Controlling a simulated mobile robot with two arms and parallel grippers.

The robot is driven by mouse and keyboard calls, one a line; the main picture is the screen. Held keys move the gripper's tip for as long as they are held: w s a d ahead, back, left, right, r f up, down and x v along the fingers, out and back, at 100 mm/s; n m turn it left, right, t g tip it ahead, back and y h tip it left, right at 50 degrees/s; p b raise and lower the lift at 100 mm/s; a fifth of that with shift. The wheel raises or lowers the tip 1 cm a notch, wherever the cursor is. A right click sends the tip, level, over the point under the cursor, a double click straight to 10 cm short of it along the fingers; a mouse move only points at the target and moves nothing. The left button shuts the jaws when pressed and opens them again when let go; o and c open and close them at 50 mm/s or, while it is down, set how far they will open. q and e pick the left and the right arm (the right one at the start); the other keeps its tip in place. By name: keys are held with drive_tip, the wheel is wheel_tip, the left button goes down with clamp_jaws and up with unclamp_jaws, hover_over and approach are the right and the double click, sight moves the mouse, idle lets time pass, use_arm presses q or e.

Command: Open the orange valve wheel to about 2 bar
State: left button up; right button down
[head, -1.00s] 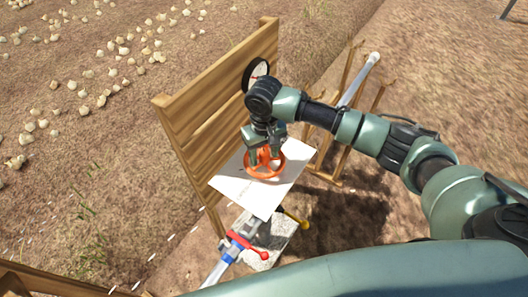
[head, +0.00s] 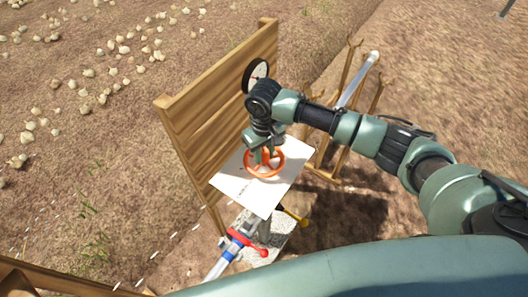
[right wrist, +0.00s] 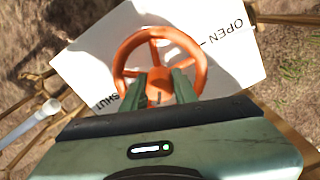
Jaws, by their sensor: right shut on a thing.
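The orange valve wheel (head: 279,166) lies over a white plate (head: 237,188) in the head view. In the right wrist view the wheel (right wrist: 127,47) shows its rim and spokes, with the words OPEN and SHUT printed on the plate (right wrist: 85,63). My right gripper (head: 264,158) reaches down onto the wheel and is shut on it; in the right wrist view its fingers (right wrist: 160,88) are at the hub. A round pressure gauge (head: 256,76) with a white face and dark rim is on the wooden board; its reading is too small to tell. My left gripper is not in view.
A wooden slatted board (head: 222,90) stands behind the plate. Below are a pipe with a red lever (head: 246,240) and a yellow handle (head: 296,217). A grey pipe (head: 358,80) rests on wooden stands at the right. Onions lie on the soil at the left.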

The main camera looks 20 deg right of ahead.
sight(264, 151)
drive_tip(key=c, duration=1.1)
unclamp_jaws()
drive_tip(key=shift+r, duration=0.1)
wheel_tip(264, 151, up, 8)
drive_tip(key=shift+f+b, duration=0.2)
drive_tip(key=shift+b, duration=0.55)
